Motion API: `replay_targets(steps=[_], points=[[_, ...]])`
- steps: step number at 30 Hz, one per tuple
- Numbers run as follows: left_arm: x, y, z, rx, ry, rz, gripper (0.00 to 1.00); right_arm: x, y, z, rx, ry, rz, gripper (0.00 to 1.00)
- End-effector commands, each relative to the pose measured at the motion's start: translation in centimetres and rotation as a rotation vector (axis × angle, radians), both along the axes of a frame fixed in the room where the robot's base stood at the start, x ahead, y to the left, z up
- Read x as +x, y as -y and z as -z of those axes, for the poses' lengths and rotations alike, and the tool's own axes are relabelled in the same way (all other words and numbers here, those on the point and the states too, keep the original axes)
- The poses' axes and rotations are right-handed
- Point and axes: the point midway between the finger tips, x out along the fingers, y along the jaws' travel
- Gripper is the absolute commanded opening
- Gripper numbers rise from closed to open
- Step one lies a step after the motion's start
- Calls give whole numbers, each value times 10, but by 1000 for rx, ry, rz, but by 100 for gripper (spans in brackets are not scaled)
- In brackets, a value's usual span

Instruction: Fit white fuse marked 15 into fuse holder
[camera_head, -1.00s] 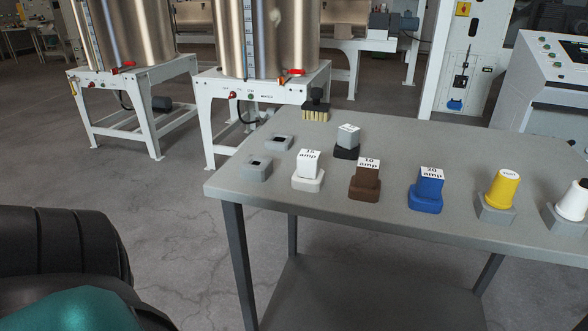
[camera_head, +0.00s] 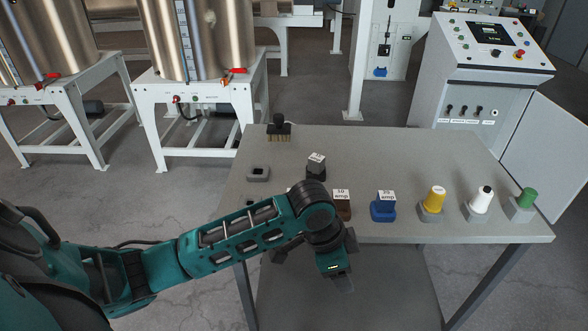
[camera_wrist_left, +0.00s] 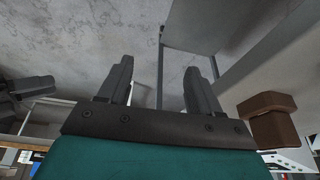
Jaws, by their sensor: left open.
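The white fuse marked 15 (camera_head: 289,189) is almost wholly hidden behind my left arm in the head view; only a pale sliver shows. An empty grey fuse holder (camera_head: 258,173) lies on the table's left part. A second grey holder (camera_head: 250,202) is partly covered by my arm. My left gripper (camera_head: 343,284) hangs in front of the table's front edge, pointing down, apart from the fuses. In the wrist view its two dark fingers (camera_wrist_left: 158,80) are spread with nothing between them.
The brown fuse also shows beside my fingers (camera_wrist_left: 270,122). The table's back right is clear.

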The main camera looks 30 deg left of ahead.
Motion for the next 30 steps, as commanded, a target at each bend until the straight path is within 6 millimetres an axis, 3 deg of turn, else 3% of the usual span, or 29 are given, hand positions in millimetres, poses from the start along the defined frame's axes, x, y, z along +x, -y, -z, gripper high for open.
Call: replay_targets(steps=[1,4,9,16,20,30], points=[[12,-19,-44,67,-27,29,64,-3,3,-26,-7,-4,3,40],[30,-48,-61,143,-77,72,64,-3,5,-23,-9,0,6,40],[56,-98,-114,230,-148,93,64,-5,8,-32,-15,-1,10,40],[70,-144,-170,271,-212,81,64,-6,10,-39,-18,2,12,40],[71,-152,-173,275,-229,78,64,-6,10,-40,-18,5,13,40],[71,-152,-114,273,-230,78,64,-6,10,-33,-19,4,14,40]])
